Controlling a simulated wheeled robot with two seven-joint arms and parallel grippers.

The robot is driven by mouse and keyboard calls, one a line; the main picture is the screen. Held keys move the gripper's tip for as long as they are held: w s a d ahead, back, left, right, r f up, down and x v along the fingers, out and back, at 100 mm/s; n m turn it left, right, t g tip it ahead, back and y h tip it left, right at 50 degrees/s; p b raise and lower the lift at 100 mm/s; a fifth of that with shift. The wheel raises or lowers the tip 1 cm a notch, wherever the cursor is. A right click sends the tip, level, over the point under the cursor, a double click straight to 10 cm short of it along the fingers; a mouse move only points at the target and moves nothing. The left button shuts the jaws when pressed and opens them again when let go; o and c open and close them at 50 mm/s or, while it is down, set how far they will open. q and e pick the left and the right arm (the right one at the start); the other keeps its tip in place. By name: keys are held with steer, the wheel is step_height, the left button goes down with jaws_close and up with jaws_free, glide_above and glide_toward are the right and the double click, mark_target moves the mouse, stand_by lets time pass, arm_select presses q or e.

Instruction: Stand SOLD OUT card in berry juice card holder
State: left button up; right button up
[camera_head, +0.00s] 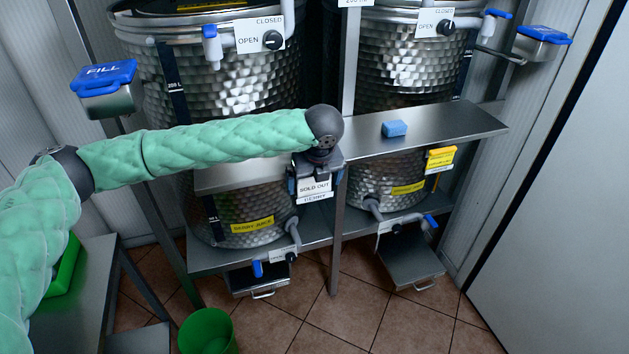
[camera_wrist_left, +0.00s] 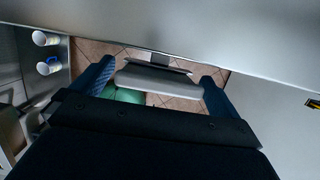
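The white SOLD OUT card (camera_head: 314,187) is upright at the front edge of the steel shelf, left of the middle post. Directly below it shows a small white holder label (camera_head: 314,197), its lettering too small to read surely. My left gripper (camera_head: 315,178) is above the card, with a finger at each side edge. In the left wrist view the card (camera_wrist_left: 160,82) spans between the blue fingertips (camera_wrist_left: 158,74), which appear to touch its ends. Whether its lower edge is seated in the holder cannot be told. My right gripper is not in view.
A blue sponge (camera_head: 394,128) lies on the shelf. Steel tanks (camera_head: 235,75) stand behind. A yellow label (camera_head: 252,225) marks the left tank. A green bin (camera_head: 207,332) is on the floor.

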arm_select(q)
steer(key=shift+r, duration=0.3)
steer(key=b+v, duration=0.2)
steer(key=v, duration=0.5)
steer(key=shift+b, duration=0.4)
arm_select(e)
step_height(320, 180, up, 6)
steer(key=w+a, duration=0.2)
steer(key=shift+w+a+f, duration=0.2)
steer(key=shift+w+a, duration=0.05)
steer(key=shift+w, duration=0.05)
arm_select(q)
steer(key=shift+s, duration=0.15)
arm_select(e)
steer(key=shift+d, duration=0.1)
